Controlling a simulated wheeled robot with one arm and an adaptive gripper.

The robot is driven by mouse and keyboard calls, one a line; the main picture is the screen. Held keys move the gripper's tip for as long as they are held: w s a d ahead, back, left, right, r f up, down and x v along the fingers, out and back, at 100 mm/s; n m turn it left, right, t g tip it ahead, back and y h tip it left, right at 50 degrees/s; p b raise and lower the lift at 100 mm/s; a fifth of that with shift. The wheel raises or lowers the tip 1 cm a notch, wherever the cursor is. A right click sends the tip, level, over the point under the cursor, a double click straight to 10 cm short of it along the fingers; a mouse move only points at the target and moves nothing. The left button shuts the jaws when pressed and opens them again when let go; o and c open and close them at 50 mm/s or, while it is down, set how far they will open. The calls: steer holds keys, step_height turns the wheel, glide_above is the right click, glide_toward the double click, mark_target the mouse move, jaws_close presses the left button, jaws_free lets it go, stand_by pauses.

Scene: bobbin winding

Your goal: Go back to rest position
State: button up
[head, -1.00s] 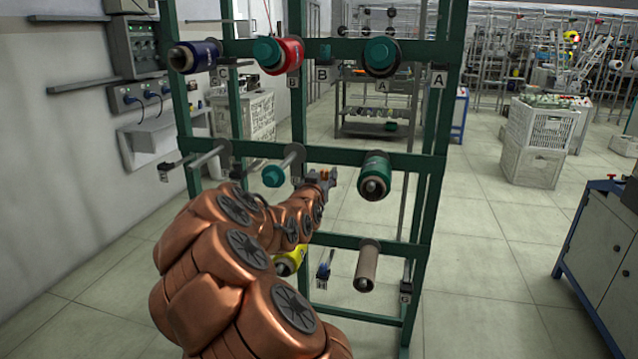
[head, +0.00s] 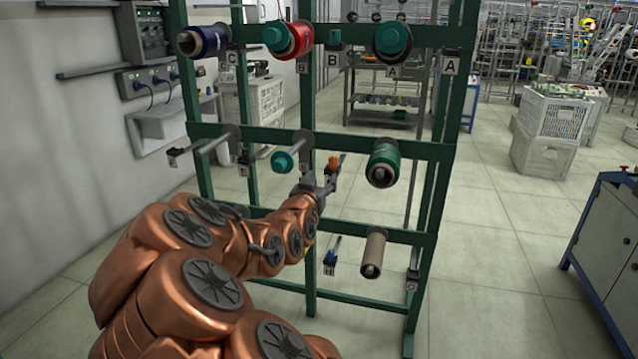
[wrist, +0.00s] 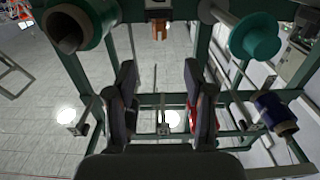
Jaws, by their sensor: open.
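My gripper (head: 327,180) is in front of the green bobbin rack (head: 448,150), between the middle-row spindle with a teal cap (head: 282,162) and the green bobbin (head: 383,165). In the wrist view my gripper (wrist: 160,105) has its two dark fingers apart with nothing held between them. The green bobbin also shows at the upper left of the wrist view (wrist: 85,22), and the teal cap at the upper right (wrist: 257,38). My arm reaches up from the bottom left of the head view and hides part of the rack's lower left.
A bare brownish tube (head: 373,253) sits on the lower row. A blue-grey cabinet (head: 605,240) stands at right, with open floor between it and the rack.

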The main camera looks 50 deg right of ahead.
steer(key=shift+s+a, duration=0.25)
steer(key=shift+a, duration=0.35)
